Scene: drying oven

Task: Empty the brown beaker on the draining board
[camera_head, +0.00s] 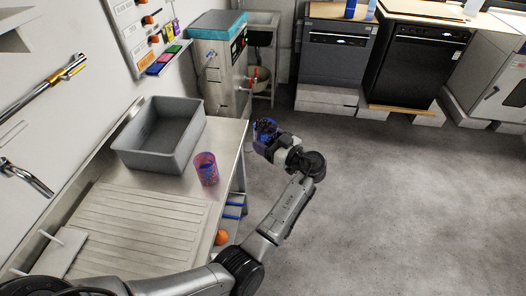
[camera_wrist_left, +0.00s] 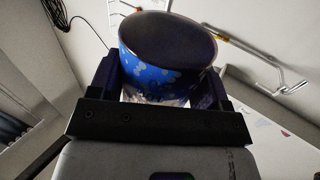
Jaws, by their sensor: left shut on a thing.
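My left gripper (camera_head: 264,136) is shut on a blue patterned cup-like beaker (camera_wrist_left: 165,60) and holds it in the air, beyond the right edge of the steel counter. In the left wrist view the beaker sits between the two fingers, with light-blue patches on its side and a dark grey-brown round end. A brown colour does not show clearly on its outside. A second, reddish-purple beaker with blue marks (camera_head: 206,169) stands upright on the counter beside the grey basin. The ribbed draining board (camera_head: 140,228) lies at the near left. My right gripper is not in view.
A grey rectangular basin (camera_head: 160,136) stands on the counter. Wall taps (camera_head: 25,178) stick out at the left. A steel unit with a teal top (camera_head: 218,62) is behind the counter. Open floor (camera_head: 400,200) lies to the right. An orange round object (camera_head: 221,237) shows below the counter edge.

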